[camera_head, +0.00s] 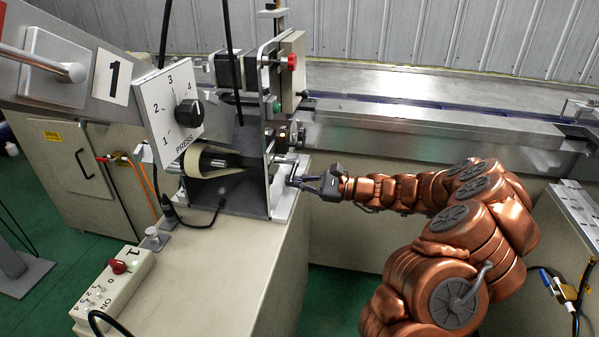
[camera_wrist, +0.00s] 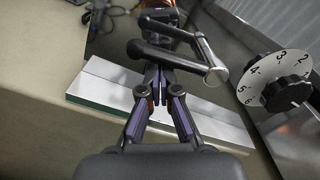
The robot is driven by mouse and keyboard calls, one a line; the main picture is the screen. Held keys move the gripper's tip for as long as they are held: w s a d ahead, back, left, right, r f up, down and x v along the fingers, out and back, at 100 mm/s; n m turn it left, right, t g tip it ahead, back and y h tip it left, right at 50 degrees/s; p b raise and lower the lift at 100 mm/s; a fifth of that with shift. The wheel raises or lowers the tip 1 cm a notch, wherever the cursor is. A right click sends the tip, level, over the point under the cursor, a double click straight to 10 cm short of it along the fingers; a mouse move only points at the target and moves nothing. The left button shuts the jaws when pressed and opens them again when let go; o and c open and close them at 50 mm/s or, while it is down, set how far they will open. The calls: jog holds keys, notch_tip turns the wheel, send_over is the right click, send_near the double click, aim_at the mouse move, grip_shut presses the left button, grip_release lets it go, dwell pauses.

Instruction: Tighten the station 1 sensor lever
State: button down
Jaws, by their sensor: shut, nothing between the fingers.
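A dark grey lever with a round bar handle (camera_wrist: 208,58) is in the middle of the wrist view; it looks like the station 1 sensor lever. My gripper (camera_wrist: 157,82) is shut and empty, its fingertips close together beside the lever's lower arm. I cannot tell whether they touch it. In the head view my gripper (camera_head: 296,181) points left at the lower right side of the station 1 machine. The lever is small there and partly merged with the fingertips. A sign with a "1" (camera_head: 112,76) marks the station.
A dial with a black knob (camera_wrist: 287,93) stands close at right in the wrist view. A PRESS dial (camera_head: 172,112) is on the machine's front. A switch box (camera_head: 112,283) sits on the cream cabinet top (camera_head: 215,285). A metal conveyor rail (camera_head: 430,135) runs behind my arm.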

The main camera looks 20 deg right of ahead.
jog(key=shift+s+r, duration=0.1)
jog(key=shift+r, duration=0.1)
jog(key=p+v, duration=0.2)
jog(key=v, duration=0.5)
dwell(0.6)
dwell(0.8)
